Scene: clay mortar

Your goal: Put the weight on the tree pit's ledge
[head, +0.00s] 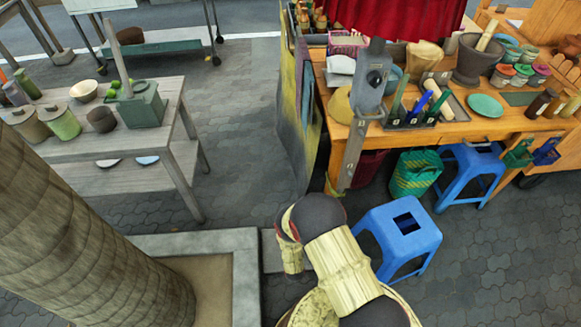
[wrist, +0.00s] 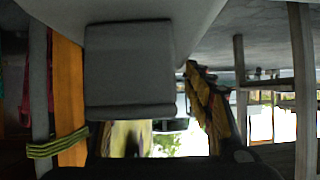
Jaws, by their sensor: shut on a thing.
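The tree pit's ledge (head: 195,243) is a pale grey stone rim around the earth at the foot of a thick trunk, lower left in the head view. My gripper (wrist: 145,112) shows as dark parts low in the wrist view. It is shut on a plain grey block, which I take for the weight (wrist: 130,70). The block fills the upper middle of that view. In the head view my arm covers my gripper and the weight, just right of the ledge's corner. I cannot tell their height over the ground.
The tree trunk (head: 75,235) rises at the left beside the ledge. A blue stool (head: 400,230) stands right of my arm. A crowded wooden table (head: 455,128) is behind it, and a grey table (head: 165,95) with pots stands at the back left. Paving between the tables is clear.

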